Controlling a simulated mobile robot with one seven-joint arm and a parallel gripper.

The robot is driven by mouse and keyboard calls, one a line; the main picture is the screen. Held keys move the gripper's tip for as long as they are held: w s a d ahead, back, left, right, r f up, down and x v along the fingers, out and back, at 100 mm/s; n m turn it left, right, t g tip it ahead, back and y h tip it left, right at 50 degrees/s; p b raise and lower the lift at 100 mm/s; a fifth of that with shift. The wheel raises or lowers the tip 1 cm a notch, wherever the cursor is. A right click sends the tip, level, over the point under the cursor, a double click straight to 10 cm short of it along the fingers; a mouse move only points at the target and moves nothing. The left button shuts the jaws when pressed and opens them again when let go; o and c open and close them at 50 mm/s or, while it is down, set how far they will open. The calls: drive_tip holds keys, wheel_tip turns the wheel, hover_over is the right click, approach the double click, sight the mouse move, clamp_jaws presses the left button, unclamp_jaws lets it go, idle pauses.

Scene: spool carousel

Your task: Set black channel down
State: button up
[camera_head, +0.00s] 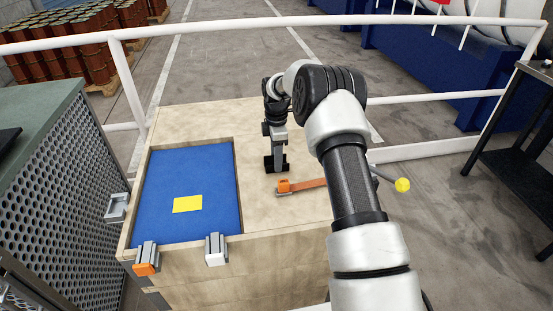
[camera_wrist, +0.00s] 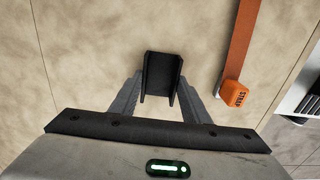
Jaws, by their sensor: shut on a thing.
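The black channel (camera_wrist: 161,72) is a short dark U-shaped piece. In the wrist view it sits between the two fingers of my gripper (camera_wrist: 160,90), which is shut on it. In the head view the black channel (camera_head: 276,164) is at the lower end of my gripper (camera_head: 278,155), over the pale wooden table top (camera_head: 200,118). It is at or just above the surface; I cannot tell whether it touches.
An orange strap with an orange block (camera_head: 284,186) lies close to the right of the channel. A blue recessed area (camera_head: 165,170) with a yellow square (camera_head: 188,204) is to the left. Two grey clips (camera_head: 214,248) (camera_head: 147,258) sit on the front edge. White rails surround the table.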

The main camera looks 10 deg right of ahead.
drive_tip(key=shift+f, duration=0.2)
drive_tip(key=o, duration=1)
drive_tip(key=shift+o, duration=0.2)
drive_tip(key=shift+r, duration=0.1)
